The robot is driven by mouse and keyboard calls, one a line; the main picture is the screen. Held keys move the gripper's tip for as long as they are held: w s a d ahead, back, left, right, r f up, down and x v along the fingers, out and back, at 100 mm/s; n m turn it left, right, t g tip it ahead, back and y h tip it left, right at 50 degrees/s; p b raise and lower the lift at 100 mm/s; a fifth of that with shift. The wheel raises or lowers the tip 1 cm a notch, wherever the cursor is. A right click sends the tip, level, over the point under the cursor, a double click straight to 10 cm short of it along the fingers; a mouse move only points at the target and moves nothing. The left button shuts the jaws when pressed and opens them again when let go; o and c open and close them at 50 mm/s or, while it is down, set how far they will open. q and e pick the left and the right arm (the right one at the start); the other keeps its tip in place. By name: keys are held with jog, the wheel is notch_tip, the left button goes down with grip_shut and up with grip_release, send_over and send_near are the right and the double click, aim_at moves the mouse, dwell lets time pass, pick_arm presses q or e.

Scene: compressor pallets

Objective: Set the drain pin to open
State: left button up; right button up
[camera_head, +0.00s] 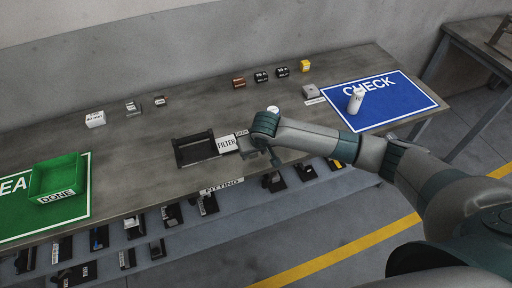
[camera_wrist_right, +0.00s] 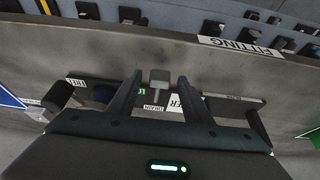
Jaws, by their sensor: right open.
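A small grey T-shaped piece (camera_wrist_right: 159,76), likely the drain pin, stands between my finger ends in the wrist view. A white label reading DRAIN (camera_wrist_right: 153,108) lies beside it, with a small green marking (camera_wrist_right: 142,92) to its left. My right gripper (camera_wrist_right: 160,84) is open around the grey piece; I cannot tell whether either finger touches it. In the head view my right gripper (camera_head: 258,143) is at the right end of the dark pallet (camera_head: 194,150), beside the white FILTER block (camera_head: 227,143), and my wrist hides the pin. My left gripper is not in view.
A green DONE tray (camera_head: 57,178) stands at the left. A blue CHECK mat (camera_head: 380,101) with a white cylinder (camera_head: 355,100) lies at the right. Small blocks (camera_head: 261,77) line the back. Below the front edge, a lower shelf (camera_head: 230,205) holds several dark parts.

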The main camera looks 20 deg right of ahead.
jog(key=shift+s+r, duration=0.15)
jog(key=shift+r, duration=0.2)
jog(key=b+v, duration=0.3)
jog(key=v, duration=1.3)
jog(key=shift+s+r, duration=0.25)
jog(key=shift+r, duration=0.05)
jog(key=shift+d, duration=0.1)
